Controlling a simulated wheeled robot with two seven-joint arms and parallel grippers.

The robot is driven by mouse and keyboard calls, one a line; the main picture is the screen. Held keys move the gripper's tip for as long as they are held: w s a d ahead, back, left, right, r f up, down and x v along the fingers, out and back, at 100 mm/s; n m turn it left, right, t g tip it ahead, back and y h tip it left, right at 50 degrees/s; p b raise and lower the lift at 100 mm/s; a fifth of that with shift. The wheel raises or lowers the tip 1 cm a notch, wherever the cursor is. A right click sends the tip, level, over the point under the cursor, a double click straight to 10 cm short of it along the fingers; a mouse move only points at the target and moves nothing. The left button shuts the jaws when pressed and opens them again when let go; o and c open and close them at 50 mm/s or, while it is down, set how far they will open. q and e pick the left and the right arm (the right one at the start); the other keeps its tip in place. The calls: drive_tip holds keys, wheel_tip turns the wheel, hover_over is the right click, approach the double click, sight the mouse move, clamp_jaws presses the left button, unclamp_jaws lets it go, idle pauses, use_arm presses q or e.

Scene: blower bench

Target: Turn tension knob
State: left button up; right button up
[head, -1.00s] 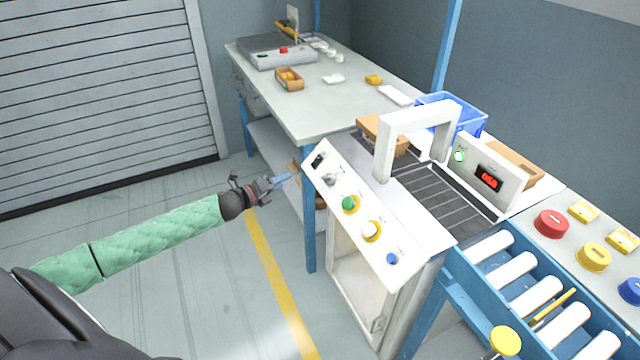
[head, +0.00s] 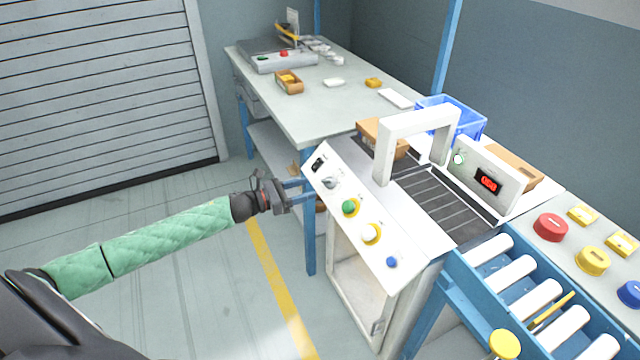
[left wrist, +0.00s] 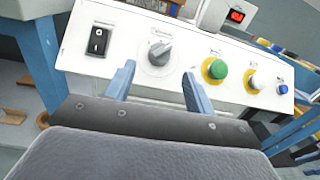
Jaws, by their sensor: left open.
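The tension knob appears to be the grey pointer knob (head: 330,182) on the sloped white control panel (head: 377,243). It also shows in the left wrist view (left wrist: 159,52), between a black rocker switch (left wrist: 98,40) and a green button (left wrist: 219,70). My left gripper (head: 304,190) is open and empty just left of the panel. In the left wrist view its two blue fingers (left wrist: 160,78) stand apart, with the knob beyond and between them. The fingers do not appear to touch the knob. My right gripper is not in view.
The panel also holds a white button (head: 371,232) and a blue button (head: 391,262). A white arch (head: 418,118) stands over the dark conveyor. A blue roller conveyor (head: 480,297) is at right. The floor left of the machine is clear.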

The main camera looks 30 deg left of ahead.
sight(326, 183)
use_arm(q)
drive_tip(key=p+x, duration=0.1)
drive_tip(key=x, duration=0.2)
drive_tip(key=shift+w+d+r, duration=0.15)
drive_tip(key=shift+w+d, duration=0.05)
drive_tip(key=shift+w, duration=0.05)
drive_tip(key=shift+x, duration=1.05)
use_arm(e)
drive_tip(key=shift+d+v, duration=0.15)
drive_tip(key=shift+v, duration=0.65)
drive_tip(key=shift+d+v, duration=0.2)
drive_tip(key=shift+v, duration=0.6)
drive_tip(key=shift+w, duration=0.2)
use_arm(q)
drive_tip(key=shift+c, duration=0.4)
drive_tip(key=c, duration=0.9)
